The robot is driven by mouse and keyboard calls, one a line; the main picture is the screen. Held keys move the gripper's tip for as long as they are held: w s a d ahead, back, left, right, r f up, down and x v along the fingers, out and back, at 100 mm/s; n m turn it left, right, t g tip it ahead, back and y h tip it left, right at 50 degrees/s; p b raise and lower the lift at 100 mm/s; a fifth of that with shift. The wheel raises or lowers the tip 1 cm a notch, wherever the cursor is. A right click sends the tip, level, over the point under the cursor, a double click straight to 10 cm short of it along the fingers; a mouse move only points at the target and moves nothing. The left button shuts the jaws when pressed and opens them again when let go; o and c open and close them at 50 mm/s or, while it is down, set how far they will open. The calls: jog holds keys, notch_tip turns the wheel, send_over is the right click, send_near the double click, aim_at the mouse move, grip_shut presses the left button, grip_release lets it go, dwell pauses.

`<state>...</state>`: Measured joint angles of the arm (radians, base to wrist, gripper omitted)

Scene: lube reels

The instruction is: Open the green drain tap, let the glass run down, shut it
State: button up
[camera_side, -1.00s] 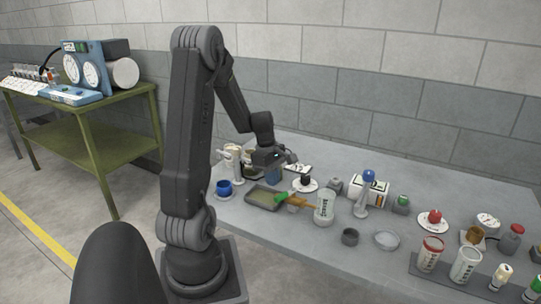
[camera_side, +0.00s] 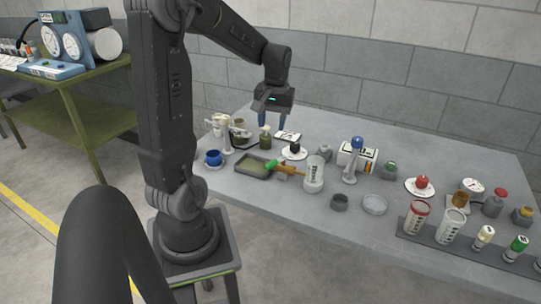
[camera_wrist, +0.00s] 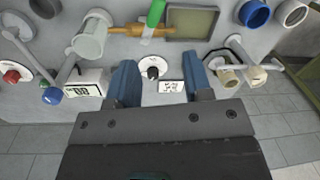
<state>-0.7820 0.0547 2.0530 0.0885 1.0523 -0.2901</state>
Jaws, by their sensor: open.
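The green drain tap handle (camera_side: 271,163) sits on a brass fitting (camera_side: 290,171) at the side of the clear glass (camera_side: 314,176), beside the shallow tray (camera_side: 242,172). In the wrist view the green handle (camera_wrist: 156,12) stands near the top, crosswise to the brass fitting (camera_wrist: 127,30), with the glass (camera_wrist: 90,38) to its left and the tray (camera_wrist: 191,39) to its right. The liquid level in the glass is not clear. My gripper (camera_side: 273,120) is open and empty, above the table behind the tap; its blue fingers (camera_wrist: 162,82) are well apart in the wrist view.
A black knob on a white disc (camera_side: 294,151) and a small white card (camera_side: 288,135) lie below and near my fingers. A blue-topped stand (camera_side: 353,160) and a blue cup (camera_side: 213,158) are close by. The air around my gripper is clear.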

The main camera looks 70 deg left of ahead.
aim_at(272, 162)
notch_tip(272, 162, down, 13)
jog(key=m, duration=0.3)
jog(key=m+y, duration=0.1)
jog(key=m, duration=0.2)
jog(key=shift+f+y, duration=0.1)
jog(key=shift+y, duration=0.2)
grip_shut()
dwell(0.4)
